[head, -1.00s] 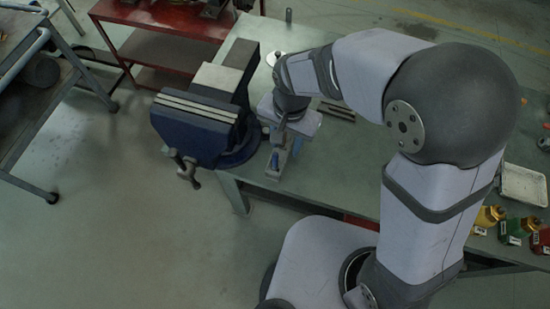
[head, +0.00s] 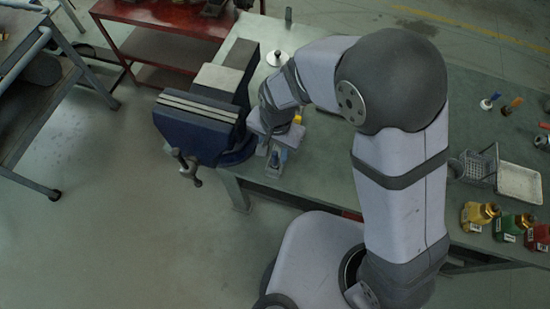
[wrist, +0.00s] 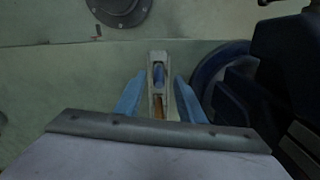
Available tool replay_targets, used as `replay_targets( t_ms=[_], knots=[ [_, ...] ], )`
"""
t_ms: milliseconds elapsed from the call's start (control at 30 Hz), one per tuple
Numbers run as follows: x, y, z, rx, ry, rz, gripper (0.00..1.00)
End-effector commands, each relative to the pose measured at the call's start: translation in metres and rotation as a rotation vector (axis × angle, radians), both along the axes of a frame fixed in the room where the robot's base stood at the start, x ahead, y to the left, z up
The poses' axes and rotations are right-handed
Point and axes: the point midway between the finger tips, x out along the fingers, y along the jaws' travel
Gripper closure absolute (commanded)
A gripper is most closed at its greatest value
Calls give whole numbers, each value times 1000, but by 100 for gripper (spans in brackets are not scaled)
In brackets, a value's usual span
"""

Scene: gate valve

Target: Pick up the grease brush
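In the head view, the blue piece (head: 276,158) shows upright just right of the vise. My gripper (wrist: 160,80) is open, its two blue fingers on either side of the holder with gaps on both sides. In the head view my wrist hides the fingertips.
The blue vise (head: 195,120) stands close on the left, and its dark body (wrist: 290,75) fills the wrist view's right. At the table's right are a wire basket (head: 478,165), a white tray (head: 520,183), colored bottles (head: 480,214) and small handled tools (head: 489,101).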

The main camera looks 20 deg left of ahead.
Motion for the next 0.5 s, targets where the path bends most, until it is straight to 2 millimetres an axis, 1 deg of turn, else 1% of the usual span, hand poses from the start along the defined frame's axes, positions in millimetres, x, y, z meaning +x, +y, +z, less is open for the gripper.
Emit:
replay_targets(
  t_ms=[67, 233, 333, 500],
  knots=[
    [-3, -2, -8, -4, 4, 1, 64],
    [-2, -1, -25, -2, 2, 0, 64],
    [-2, -1, -30, -1, 1, 0, 64],
    [-2, -1, -32, 1, 0, 0, 64]
  ],
)
